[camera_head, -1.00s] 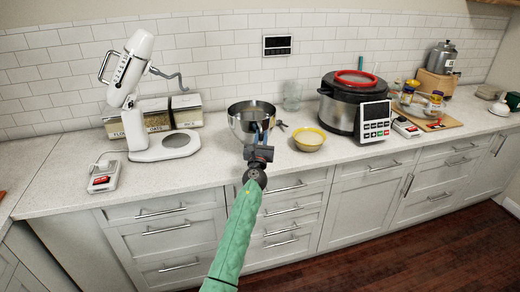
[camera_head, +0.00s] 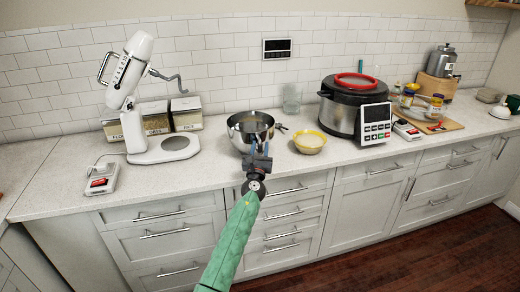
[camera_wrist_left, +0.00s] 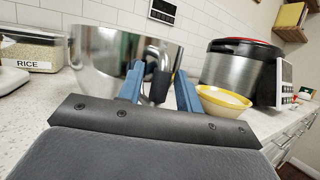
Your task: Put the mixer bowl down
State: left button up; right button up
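The shiny steel mixer bowl (camera_head: 238,133) stands upright on the counter, between the stand mixer and the yellow-rimmed bowl. It also fills the upper left of the left wrist view (camera_wrist_left: 95,60). My left gripper (camera_head: 261,147) is at the near side of the bowl. In the left wrist view its two blue fingers (camera_wrist_left: 160,88) are apart, with a dark handle-like piece (camera_wrist_left: 158,87) between them and gaps visible on both sides. The white stand mixer (camera_head: 128,75) is at the left with its head tilted up and its base plate empty. My right gripper is not in view.
A yellow-rimmed bowl (camera_head: 309,144) stands close to the right of my left gripper. A large cooker (camera_head: 342,112) is beyond it. Labelled food containers (camera_head: 156,119) and a glass jar (camera_head: 291,98) stand behind.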

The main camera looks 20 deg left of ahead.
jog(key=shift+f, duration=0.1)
